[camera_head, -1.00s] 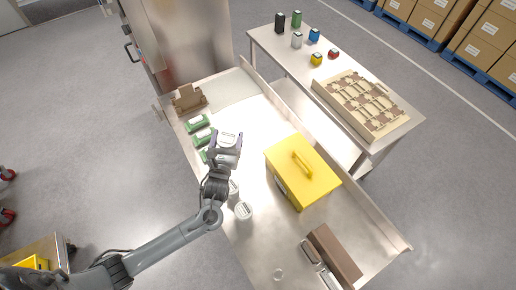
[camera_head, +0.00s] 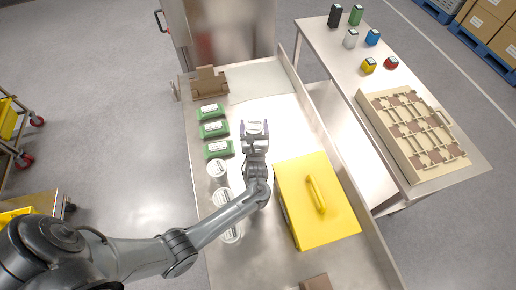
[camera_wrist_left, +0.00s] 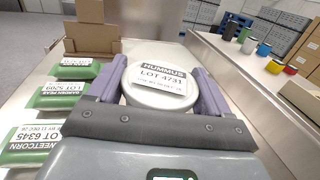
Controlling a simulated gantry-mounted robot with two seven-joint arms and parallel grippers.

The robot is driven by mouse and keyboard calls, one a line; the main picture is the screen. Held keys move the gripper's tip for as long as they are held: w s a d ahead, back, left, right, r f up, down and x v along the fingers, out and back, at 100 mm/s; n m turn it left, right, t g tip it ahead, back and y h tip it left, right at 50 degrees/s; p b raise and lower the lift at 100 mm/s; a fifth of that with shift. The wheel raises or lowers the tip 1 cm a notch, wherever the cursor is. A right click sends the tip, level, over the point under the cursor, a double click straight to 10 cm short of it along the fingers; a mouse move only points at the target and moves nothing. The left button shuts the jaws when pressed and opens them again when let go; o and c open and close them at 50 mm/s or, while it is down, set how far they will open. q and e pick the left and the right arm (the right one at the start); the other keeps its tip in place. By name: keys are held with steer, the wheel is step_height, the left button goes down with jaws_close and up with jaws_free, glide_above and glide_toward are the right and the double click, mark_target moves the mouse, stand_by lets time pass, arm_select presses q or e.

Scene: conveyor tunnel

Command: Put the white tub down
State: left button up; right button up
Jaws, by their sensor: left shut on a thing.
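A white tub (camera_head: 256,127) with a lot label on its lid is between the two fingers of my left gripper (camera_head: 255,132). In the left wrist view the tub (camera_wrist_left: 160,82) is labelled "HUMMUS LOT 4731", and the purple-grey fingers (camera_wrist_left: 160,95) press on both its sides. The gripper is shut on it, above or at the metal conveyor table (camera_head: 262,107); I cannot tell whether the tub touches the surface. More white tubs (camera_head: 217,169) stand in a column on the table, left of my left arm and partly hidden by it. My right gripper is not in view.
Several green packs (camera_head: 214,129) lie along the table's left side, with a brown cardboard piece (camera_head: 208,82) at the far end. A yellow box with a handle (camera_head: 325,220) stands close right of my arm. A side table holds a beige tray (camera_head: 397,158). The far middle surface is clear.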

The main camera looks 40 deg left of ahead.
arm_select(q)
step_height(320, 180, down, 3)
steer(key=shift+r+b, duration=0.15)
steer(key=shift+b, duration=0.15)
steer(key=shift+w+f+b, duration=0.1)
steer(key=shift+f+b, duration=0.55)
steer(key=shift+f, duration=1.5)
steer(key=shift+f, duration=0.15)
steer(key=o, duration=1.4)
